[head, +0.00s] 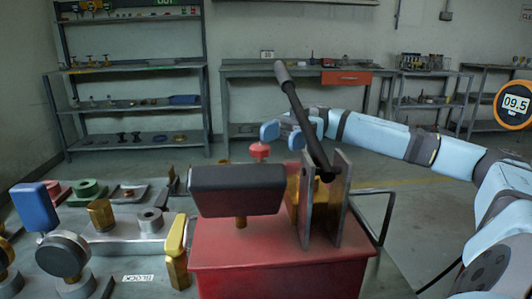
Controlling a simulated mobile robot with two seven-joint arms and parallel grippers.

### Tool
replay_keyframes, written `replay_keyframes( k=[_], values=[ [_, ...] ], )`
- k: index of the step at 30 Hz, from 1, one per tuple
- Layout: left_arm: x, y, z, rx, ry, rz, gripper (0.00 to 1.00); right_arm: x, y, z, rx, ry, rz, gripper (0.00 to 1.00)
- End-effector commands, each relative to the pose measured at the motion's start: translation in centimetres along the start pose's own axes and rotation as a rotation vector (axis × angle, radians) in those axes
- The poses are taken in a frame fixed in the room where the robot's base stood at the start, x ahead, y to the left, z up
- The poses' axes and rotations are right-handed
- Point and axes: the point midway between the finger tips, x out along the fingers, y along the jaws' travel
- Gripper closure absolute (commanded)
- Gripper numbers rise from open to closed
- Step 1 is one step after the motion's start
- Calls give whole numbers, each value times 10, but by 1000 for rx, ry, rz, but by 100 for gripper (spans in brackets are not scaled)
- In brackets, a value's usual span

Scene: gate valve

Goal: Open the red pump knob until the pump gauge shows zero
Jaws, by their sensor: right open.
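The red pump knob (260,151) shows just above the dark gauge-like box (238,190), which hides what is below it. The pump has a red body (280,278) and a dark lever (304,120) slanting up to the left. My right gripper (270,132) reaches in from the right behind the lever, with its fingertips close to the knob's top. It is open; I cannot tell whether it touches the knob. A round orange-rimmed dial (515,105) at the right edge reads 09.5. My left gripper is out of view.
A grey bench (135,245) with valve parts, a blue handle (35,207) and a yellow handle (176,238) stands at the left. Shelves (135,105) and a table with an orange drawer (346,77) line the back wall. Open floor lies between.

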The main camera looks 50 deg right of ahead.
Motion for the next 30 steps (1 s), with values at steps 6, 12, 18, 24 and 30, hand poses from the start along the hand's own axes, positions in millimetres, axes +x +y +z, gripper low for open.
replay_keyframes(
  k=[6,12,18,24,30],
  values=[
    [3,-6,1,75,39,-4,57,37,0,1,-3,1,-2,36],
    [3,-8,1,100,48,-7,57,51,0,0,-1,0,0,36],
    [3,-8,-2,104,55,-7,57,53,0,-1,-1,-1,2,36],
    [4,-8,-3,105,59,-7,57,52,0,0,-1,-1,2,61],
    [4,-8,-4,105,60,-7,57,52,0,0,-1,-1,1,85]
  ],
)
